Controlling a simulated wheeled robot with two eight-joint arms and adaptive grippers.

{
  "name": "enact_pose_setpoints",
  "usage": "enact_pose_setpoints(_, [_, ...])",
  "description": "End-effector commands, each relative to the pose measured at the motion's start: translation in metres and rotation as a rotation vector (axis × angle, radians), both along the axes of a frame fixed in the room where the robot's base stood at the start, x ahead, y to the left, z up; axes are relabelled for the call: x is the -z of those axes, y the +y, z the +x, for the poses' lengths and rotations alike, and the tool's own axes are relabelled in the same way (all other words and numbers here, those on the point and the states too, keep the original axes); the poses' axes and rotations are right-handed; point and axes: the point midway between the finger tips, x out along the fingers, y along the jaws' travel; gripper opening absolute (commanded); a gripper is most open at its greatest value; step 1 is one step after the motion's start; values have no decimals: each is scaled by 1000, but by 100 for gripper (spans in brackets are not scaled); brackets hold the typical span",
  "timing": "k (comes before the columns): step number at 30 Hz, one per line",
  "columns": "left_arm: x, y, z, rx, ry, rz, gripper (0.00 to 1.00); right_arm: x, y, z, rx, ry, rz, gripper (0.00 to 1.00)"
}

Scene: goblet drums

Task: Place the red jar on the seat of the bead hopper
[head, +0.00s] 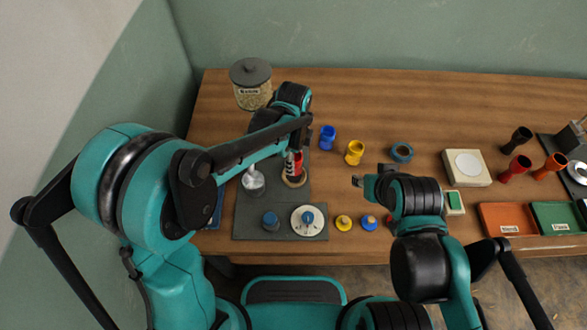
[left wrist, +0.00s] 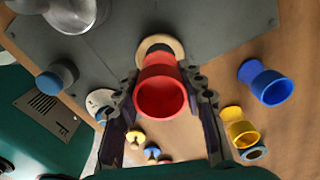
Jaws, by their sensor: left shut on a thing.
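The red jar (head: 292,166) is held by my left gripper (head: 296,152). In the left wrist view the red jar (left wrist: 161,92) sits between the two fingers, its open mouth facing the camera. A round wooden seat (head: 294,183) on the grey base of the bead hopper (head: 246,213) lies right at the jar's far end. The wooden seat (left wrist: 160,43) is partly covered by the jar in the left wrist view. I cannot tell whether jar and seat touch. My right gripper (head: 357,181) is over the table's middle; its jaw opening is unclear.
A labelled lidded glass jar (head: 251,88) stands at the back left. Blue (head: 327,137) and yellow (head: 355,152) goblets stand right of the seat. A silver cup-like part (head: 253,181) is left of it.

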Motion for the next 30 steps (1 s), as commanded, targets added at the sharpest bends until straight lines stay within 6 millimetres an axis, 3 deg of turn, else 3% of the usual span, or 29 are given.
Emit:
enact_pose_setpoints(9, [41, 0, 0, 0, 0, 0, 8, 20, 0, 0, 0, 0, 0, 40])
enact_pose_setpoints(20, [43, 0, 0, 0, 0, 0, 8, 22, 0, 0, 0, 0, 0, 40])
enact_pose_setpoints(21, [42, 0, 0, 0, 0, 0, 47, 21, 0, 0, 0, 0, 0, 40])
enact_pose_setpoints(22, [42, 0, 0, 0, 0, 0, 55, 21, 0, 0, 0, 0, 0, 40])
enact_pose_setpoints(23, [42, 0, 0, 0, 0, 0, 59, 21, 0, 0, 0, 0, 0, 40])
enact_pose_setpoints(30, [42, 0, 0, -1, 0, 0, 59, 21, 0, 0, 0, 0, 0, 40])
